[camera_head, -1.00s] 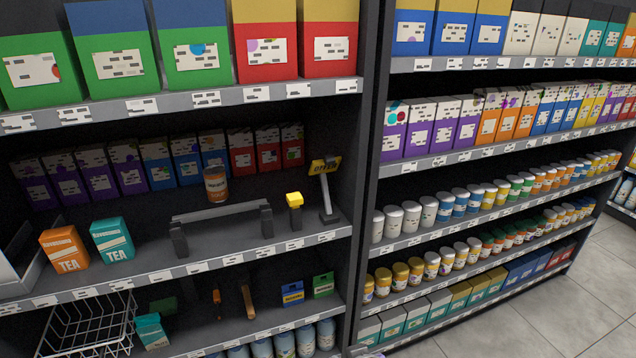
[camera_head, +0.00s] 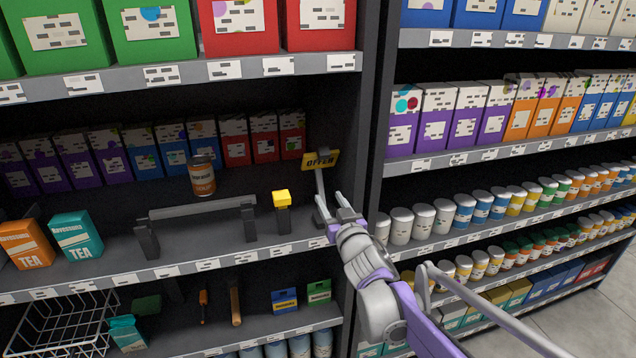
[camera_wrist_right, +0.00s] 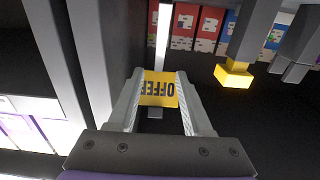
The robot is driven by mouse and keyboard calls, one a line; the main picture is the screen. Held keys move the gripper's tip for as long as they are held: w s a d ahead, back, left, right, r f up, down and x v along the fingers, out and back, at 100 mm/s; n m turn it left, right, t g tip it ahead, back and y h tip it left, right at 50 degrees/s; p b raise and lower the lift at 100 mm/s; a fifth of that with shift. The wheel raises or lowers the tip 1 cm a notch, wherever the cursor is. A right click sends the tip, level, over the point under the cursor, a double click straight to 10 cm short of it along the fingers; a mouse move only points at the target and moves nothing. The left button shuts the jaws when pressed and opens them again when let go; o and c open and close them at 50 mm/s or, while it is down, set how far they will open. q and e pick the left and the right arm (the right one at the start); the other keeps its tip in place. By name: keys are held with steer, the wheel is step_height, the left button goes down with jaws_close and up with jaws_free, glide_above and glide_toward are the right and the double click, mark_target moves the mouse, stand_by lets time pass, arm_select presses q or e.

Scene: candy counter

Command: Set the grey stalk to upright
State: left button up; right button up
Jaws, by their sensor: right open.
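The grey stalk (camera_head: 320,184) stands on a dark base at the right end of the middle shelf. It carries a yellow OFFER sign (camera_head: 320,160) and leans slightly left in the head view. My right gripper (camera_head: 335,211) is open and empty, just in front of and to the right of the stalk's lower part. In the right wrist view, the sign (camera_wrist_right: 159,90) appears upside down between the open fingers (camera_wrist_right: 156,76), seemingly beyond them; the stalk (camera_wrist_right: 163,32) runs up from it. I cannot tell whether the fingers touch anything. My left gripper is out of view.
A yellow-topped grey post (camera_head: 282,214) and a grey bar on two supports (camera_head: 196,210) stand left of the stalk. The dark shelf divider (camera_head: 368,120) is close on its right. Boxes stand behind; tea boxes (camera_head: 76,236) are at left.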

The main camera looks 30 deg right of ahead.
mark_target(321, 183)
steer(key=x, duration=0.9)
steer(key=shift+d, duration=0.1)
jaws_close()
stand_by(1.1)
